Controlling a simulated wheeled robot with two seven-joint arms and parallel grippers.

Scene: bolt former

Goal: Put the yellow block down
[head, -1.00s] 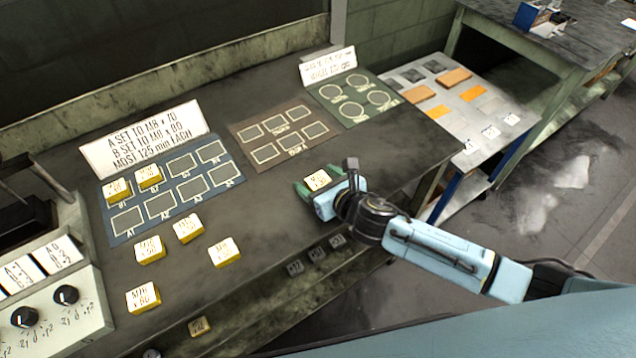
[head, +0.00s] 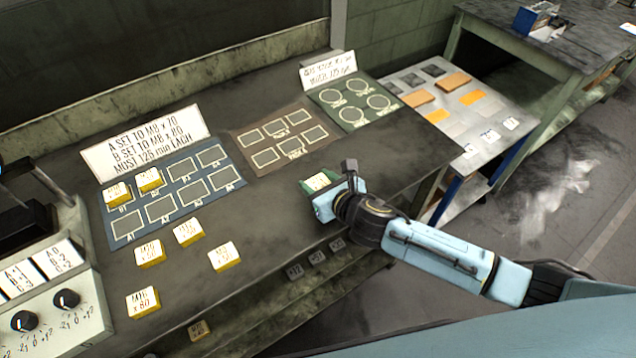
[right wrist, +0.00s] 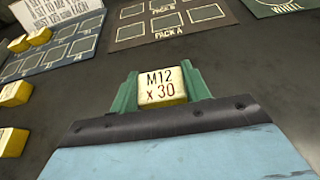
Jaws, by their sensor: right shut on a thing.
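My right gripper (head: 320,184) is over the front part of the dark bench, its green fingers shut on a yellow block (head: 317,181) with a white top. In the right wrist view the block (right wrist: 162,86) reads "M12 x 30" and sits between the two fingers (right wrist: 162,90). Whether it touches the bench cannot be told. Other yellow blocks stand on the bench: two on the blue mat (head: 127,226) at its back left slots, and several loose ones such as this block (head: 188,232) in front of the mat. My left gripper is not in view.
A brown mat (head: 243,137) and a green mat (head: 333,121) with outlined slots lie behind my gripper. A white sign (head: 145,145) stands behind the blue mat. A control box (head: 50,300) is at the left. Bare bench lies between the loose blocks and my gripper.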

